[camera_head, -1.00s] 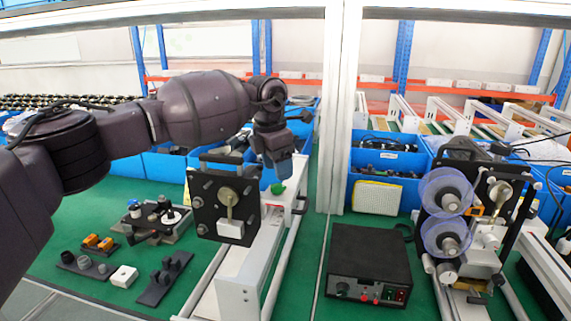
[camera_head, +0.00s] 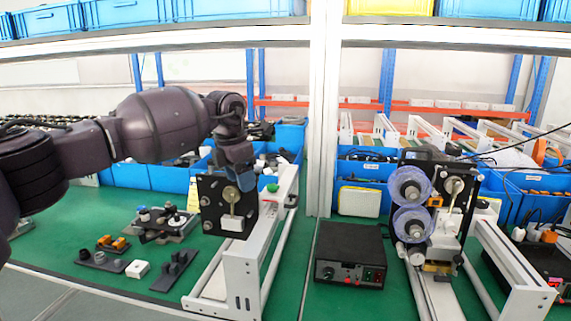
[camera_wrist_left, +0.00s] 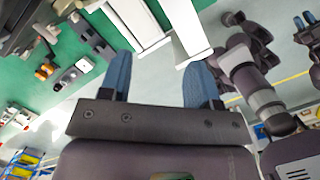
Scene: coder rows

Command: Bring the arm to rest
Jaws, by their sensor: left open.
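My left arm comes in from the left in the head view. Its gripper (camera_head: 240,178) hangs pointing down, just above or behind the black plate (camera_head: 212,205) of the left machine; I cannot tell the exact gap. In the left wrist view this gripper (camera_wrist_left: 160,62) has its two blue fingers wide apart with nothing between them. My right gripper (camera_wrist_left: 302,22) seems to show small at the top right of that view, its jaw state unclear. It is not in the head view.
A green button (camera_head: 272,187) sits right of the gripper on the white machine frame (camera_head: 240,270). A black control box (camera_head: 350,252) and a machine with blue reels (camera_head: 411,187) stand right of the post (camera_head: 320,120). Small fixtures (camera_head: 163,222) lie on the green bench at left.

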